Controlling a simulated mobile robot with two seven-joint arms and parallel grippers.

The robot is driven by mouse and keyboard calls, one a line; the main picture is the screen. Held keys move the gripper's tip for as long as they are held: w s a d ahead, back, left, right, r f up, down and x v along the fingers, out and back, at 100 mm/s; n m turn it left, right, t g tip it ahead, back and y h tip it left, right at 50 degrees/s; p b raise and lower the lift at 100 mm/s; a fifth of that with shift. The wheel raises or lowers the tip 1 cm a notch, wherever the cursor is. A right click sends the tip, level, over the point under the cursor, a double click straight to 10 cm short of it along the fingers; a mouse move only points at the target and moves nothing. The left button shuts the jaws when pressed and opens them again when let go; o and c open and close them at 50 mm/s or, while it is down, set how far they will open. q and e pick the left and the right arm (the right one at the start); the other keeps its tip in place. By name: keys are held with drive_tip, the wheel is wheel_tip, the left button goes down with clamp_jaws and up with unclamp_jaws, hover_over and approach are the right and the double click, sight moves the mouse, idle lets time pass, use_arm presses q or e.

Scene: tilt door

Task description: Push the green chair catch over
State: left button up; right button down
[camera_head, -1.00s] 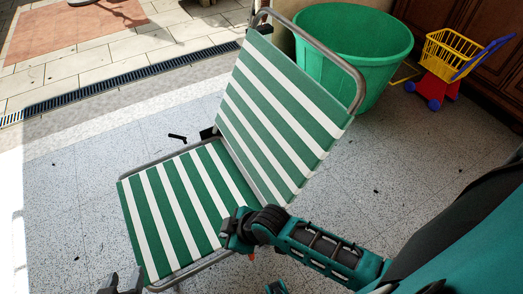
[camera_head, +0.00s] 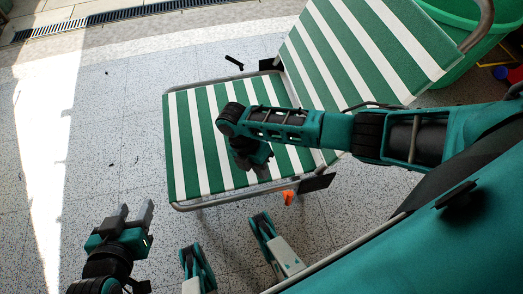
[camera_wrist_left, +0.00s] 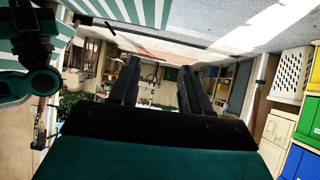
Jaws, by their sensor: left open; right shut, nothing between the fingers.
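The chair with green and white stripes (camera_head: 190,140) stands unfolded on the tiled floor in the head view, its backrest tilted up to the right. A small orange catch (camera_head: 289,197) shows at the near side of its frame, beside a dark plate (camera_head: 316,183). My right arm crosses over the seat from the right. My right gripper (camera_head: 258,165) points down over the seat, left of and above the catch in the picture. It is shut and empty; its fingertips are hard to make out. My left gripper (camera_head: 136,212) is open and empty, left of the chair; its spread fingers also show in the left wrist view (camera_wrist_left: 158,85).
A green tub (camera_head: 480,50) stands behind the backrest at the right. A dark drain strip (camera_head: 120,15) crosses the floor at the back. Floor left of the chair is clear. Coloured boxes (camera_wrist_left: 300,145) and a white crate (camera_wrist_left: 292,75) show in the left wrist view.

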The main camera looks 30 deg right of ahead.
drive_tip(key=b+x, duration=0.2)
drive_tip(key=x, duration=0.4)
drive_tip(key=shift+s+f, duration=0.1)
drive_tip(key=shift+f, duration=0.1)
use_arm(q)
drive_tip(key=shift+w+d+f+h, duration=0.15)
drive_tip(key=shift+w+d+h, duration=0.15)
drive_tip(key=shift+d, duration=0.1)
use_arm(e)
drive_tip(key=s+d, duration=0.2)
drive_tip(key=s, duration=0.1)
drive_tip(key=shift+s+r, duration=0.1)
drive_tip(key=shift+r, duration=0.3)
use_arm(q)
drive_tip(key=shift+a+p, duration=0.1)
drive_tip(key=shift+p, duration=0.3)
use_arm(e)
drive_tip(key=shift+d, duration=0.1)
use_arm(q)
drive_tip(key=shift+s+a+p, duration=0.1)
drive_tip(key=shift+s+p, duration=0.15)
drive_tip(key=shift+p, duration=0.15)
use_arm(e)
drive_tip(key=shift+d+r+y, duration=0.1)
drive_tip(key=shift+d+y, duration=0.2)
drive_tip(key=shift+y, duration=0.3)
